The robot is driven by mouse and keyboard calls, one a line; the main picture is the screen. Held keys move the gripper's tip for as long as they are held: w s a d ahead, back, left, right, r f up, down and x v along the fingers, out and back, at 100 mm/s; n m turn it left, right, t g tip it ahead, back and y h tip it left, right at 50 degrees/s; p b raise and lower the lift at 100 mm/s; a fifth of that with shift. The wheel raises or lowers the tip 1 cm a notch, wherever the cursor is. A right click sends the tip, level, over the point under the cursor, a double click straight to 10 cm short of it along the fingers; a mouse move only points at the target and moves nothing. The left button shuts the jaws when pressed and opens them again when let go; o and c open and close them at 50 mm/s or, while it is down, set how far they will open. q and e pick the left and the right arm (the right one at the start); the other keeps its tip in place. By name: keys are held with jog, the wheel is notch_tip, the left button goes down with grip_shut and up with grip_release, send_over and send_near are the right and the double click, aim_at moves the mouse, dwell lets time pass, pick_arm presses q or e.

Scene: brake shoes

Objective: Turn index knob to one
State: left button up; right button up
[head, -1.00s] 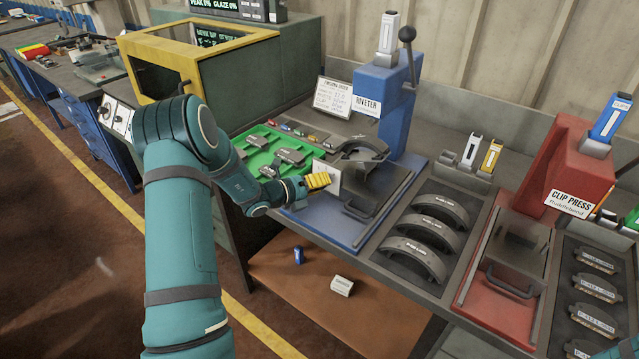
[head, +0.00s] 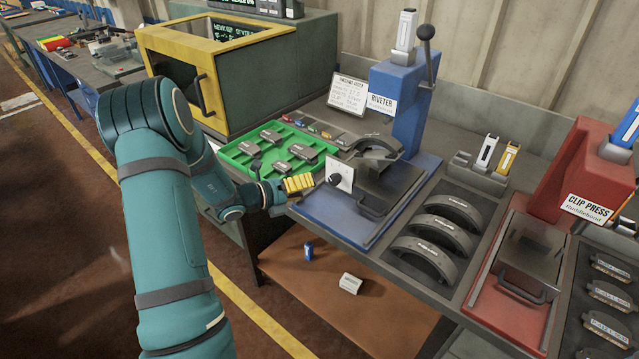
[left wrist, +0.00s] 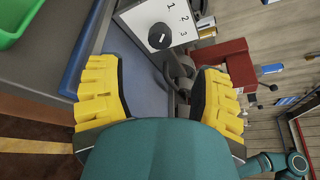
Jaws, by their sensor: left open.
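The index knob (head: 335,179) is a round black knob on a small white panel (head: 345,171) at the front left of the blue riveter. In the left wrist view the knob (left wrist: 159,36) sits on the panel beside the printed numbers 1, 2 and 3. A small light mark shows on the knob, but I cannot tell surely which number it points to. My left gripper (head: 299,184) has yellow fingers and is just left of the panel, apart from the knob. In the left wrist view its fingers (left wrist: 160,97) are spread with nothing between them. My right gripper is not seen.
The blue riveter (head: 398,110) stands behind the panel. A green tray (head: 240,158) with grey pads lies to the left. Curved brake shoes (head: 436,235) and a red clip press (head: 585,170) are to the right. A lower shelf (head: 300,280) holds two small blocks.

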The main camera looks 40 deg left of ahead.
pick_arm(q)
jog(key=shift+v, duration=1.3)
